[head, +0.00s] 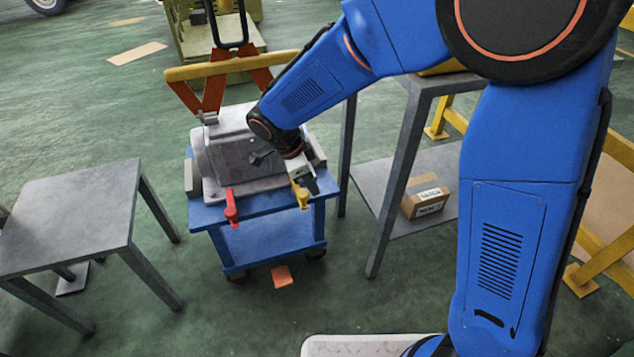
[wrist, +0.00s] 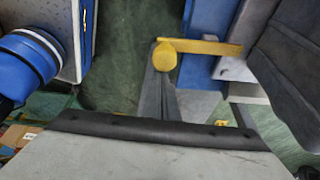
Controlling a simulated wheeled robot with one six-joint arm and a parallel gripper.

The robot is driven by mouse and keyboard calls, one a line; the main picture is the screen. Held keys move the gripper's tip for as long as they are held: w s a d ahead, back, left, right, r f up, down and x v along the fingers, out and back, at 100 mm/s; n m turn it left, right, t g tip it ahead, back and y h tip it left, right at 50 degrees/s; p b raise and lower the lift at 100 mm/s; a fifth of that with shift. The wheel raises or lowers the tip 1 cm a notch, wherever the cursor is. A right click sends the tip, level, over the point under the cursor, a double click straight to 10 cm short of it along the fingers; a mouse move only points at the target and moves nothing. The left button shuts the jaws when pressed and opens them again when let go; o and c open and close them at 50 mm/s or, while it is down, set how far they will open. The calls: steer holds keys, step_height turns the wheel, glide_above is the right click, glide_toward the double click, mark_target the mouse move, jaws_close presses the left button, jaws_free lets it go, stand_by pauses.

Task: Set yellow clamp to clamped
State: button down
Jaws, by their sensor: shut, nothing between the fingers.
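The yellow clamp (head: 302,197) is at the front right corner of the blue cart, partly hidden by my gripper. In the wrist view the yellow clamp (wrist: 210,47) shows as a bar with a round knob at its left end, its right end by a grey bracket at the blue edge. My gripper (head: 312,185) is shut and empty, right beside the yellow clamp. In the wrist view the fingers of my gripper (wrist: 163,88) lie just below the knob. I cannot tell whether they touch it.
The blue cart (head: 265,207) carries a grey housing (head: 230,155). A red clamp (head: 231,208) sits at its front left. A grey table (head: 75,200) stands at left, and a grey shelf with a cardboard box (head: 426,203) at right. The floor in front is mostly free.

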steer(key=shift+s+a, duration=0.2)
steer(key=shift+a, duration=0.1)
steer(key=shift+a, duration=0.1)
stand_by(0.3)
